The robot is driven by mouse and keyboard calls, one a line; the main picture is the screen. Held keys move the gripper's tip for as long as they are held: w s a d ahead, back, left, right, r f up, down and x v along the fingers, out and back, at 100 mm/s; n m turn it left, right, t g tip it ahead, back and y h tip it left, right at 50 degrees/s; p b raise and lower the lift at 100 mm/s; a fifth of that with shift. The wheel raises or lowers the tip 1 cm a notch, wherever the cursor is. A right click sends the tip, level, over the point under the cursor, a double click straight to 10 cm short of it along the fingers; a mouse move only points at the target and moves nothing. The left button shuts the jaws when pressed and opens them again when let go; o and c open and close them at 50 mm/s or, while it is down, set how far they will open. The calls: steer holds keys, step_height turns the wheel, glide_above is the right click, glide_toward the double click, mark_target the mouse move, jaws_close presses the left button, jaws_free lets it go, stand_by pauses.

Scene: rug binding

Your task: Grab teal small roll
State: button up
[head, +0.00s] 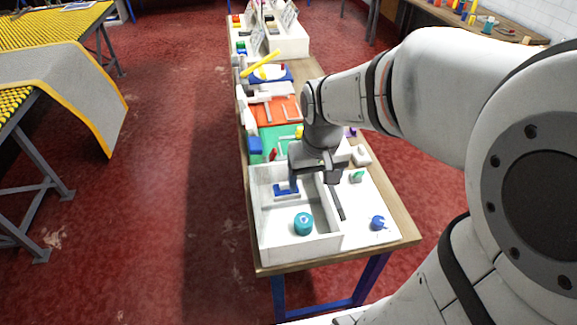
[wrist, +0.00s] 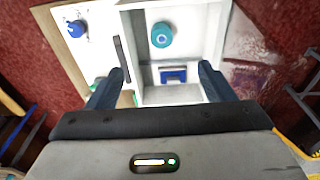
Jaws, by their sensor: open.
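A teal roll (head: 304,223) with a pale centre sits in the near part of a white open box (head: 263,240) on the bench. In the wrist view the teal roll (wrist: 161,36) lies ahead of the fingers, near the top of the picture. My gripper (head: 316,178) is above the far part of the box. Its jaws are open and empty, with the two fingers wide apart in the wrist view (wrist: 162,84). The roll is apart from the fingers and not covered by them.
A blue piece (wrist: 173,75) lies in the box, behind the roll in the head view. On the white board right of the box are a blue roll (head: 378,223), a small green piece (head: 357,176) and a dark bar (head: 338,204). Coloured trays (head: 272,110) crowd the bench beyond.

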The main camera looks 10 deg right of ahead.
mark_target(304, 219)
steer(key=w+f+g+b, duration=0.1)
steer(key=w+f, duration=0.1)
steer(key=f, duration=0.3)
steer(key=w+f+g+b, duration=0.1)
steer(key=w+f, duration=0.1)
steer(key=f, duration=0.3)
steer(key=w+f+b, duration=0.1)
steer(key=w+f, duration=0.2)
steer(key=f, duration=0.2)
steer(key=shift+d+f+g, duration=0.2)
steer(key=shift+f+g, duration=0.1)
steer(key=shift+g, duration=0.1)
steer(key=shift+f, duration=0.75)
steer(key=f, duration=0.2)
steer(key=s+f+p, duration=0.1)
steer(key=f, duration=0.3)
steer(key=shift+s+a+f, duration=0.2)
steer(key=shift+a+f, duration=0.1)
steer(key=c, duration=1.1)
